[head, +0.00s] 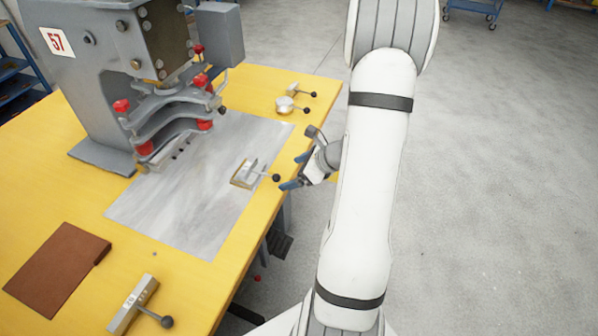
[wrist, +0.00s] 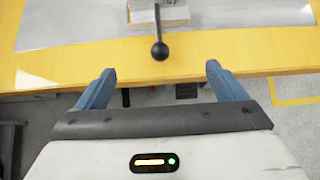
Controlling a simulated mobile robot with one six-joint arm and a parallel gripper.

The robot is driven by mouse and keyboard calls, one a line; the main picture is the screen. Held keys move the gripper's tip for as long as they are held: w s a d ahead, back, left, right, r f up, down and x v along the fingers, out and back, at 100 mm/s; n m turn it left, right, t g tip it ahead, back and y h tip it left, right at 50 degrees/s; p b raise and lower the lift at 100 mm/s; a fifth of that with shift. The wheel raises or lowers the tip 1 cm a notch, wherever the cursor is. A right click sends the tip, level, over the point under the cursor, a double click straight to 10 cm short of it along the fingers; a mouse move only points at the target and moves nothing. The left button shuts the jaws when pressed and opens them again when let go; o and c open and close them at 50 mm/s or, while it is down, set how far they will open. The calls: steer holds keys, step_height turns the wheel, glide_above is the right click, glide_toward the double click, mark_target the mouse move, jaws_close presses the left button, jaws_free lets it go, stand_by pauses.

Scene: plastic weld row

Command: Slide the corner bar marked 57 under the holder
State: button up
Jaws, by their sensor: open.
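A small metal bar (head: 243,174) lies on the grey plate near the table's right edge. Its rod ends in a black ball knob (head: 276,178) that points toward my gripper (head: 296,171). In the wrist view the bar (wrist: 160,14) is at the top, and its knob lies just ahead of the open blue fingers (wrist: 160,68), centred between them and apart from both. I cannot read a number on this bar. The holder (head: 178,122), a curved grey clamp with red knobs, sits on the press marked 57 (head: 90,75), left of the bar.
The grey plate (head: 190,205) is clear between bar and holder. Another knobbed bar (head: 133,305) with unclear markings lies at the front left, near a brown sheet (head: 58,270). Round knobbed parts (head: 285,105) sit at the back right of the yellow table (head: 75,200).

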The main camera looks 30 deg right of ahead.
mark_target(266, 175)
steer(key=b+x, duration=0.3)
steer(key=x, duration=0.3)
steer(key=shift+a+f+b, duration=0.1)
steer(key=shift+f+b, duration=0.15)
steer(key=shift+b, duration=0.15)
steer(key=shift+b+x, duration=0.5)
steer(key=shift+x, duration=0.3)
steer(key=shift+r, duration=0.2)
steer(key=shift+c, duration=0.4)
steer(key=c, duration=1.7)
steer(key=shift+w+a, duration=0.1)
steer(key=shift+w+a+b, duration=0.4)
steer(key=shift+w+a, duration=0.55)
steer(key=shift+w+a, duration=0.1)
steer(key=shift+w, duration=0.05)
